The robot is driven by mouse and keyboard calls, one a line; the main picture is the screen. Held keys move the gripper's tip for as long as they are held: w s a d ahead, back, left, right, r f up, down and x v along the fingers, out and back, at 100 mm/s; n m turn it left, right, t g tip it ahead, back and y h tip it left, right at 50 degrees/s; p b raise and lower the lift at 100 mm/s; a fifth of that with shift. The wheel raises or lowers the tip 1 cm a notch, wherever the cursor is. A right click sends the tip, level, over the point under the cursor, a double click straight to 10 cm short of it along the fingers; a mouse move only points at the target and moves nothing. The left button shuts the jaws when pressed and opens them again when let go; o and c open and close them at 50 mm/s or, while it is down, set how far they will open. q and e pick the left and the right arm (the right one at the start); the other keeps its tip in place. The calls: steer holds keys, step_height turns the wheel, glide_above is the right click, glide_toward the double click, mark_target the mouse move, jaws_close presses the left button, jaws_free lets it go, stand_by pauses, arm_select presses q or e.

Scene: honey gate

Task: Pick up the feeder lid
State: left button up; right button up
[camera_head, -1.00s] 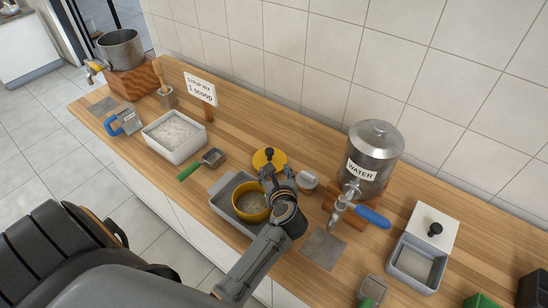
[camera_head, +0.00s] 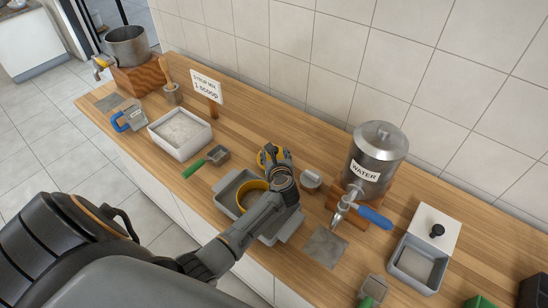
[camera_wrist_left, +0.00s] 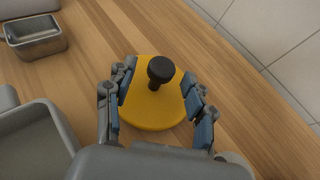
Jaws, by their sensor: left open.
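The feeder lid is a yellow disc with a black knob, lying flat on the wooden counter. In the left wrist view the lid (camera_wrist_left: 152,108) sits between the fingers of my left gripper (camera_wrist_left: 160,95), which is open with a finger on either side of the knob (camera_wrist_left: 160,70). In the head view my left gripper (camera_head: 274,156) hides most of the lid; only a yellow edge (camera_head: 262,158) shows. The yellow feeder pot (camera_head: 247,193) stands in a grey tray (camera_head: 226,191), partly hidden by my left arm. My right gripper is not in view.
A small metal cup (camera_head: 311,180) stands close to the right of the lid. The steel water dispenser (camera_head: 376,155) is farther right. A green-handled scoop (camera_head: 217,154) and a white bin (camera_head: 158,137) are to the left. Counter behind the lid is clear.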

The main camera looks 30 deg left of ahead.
arm_select(q)
jaws_close()
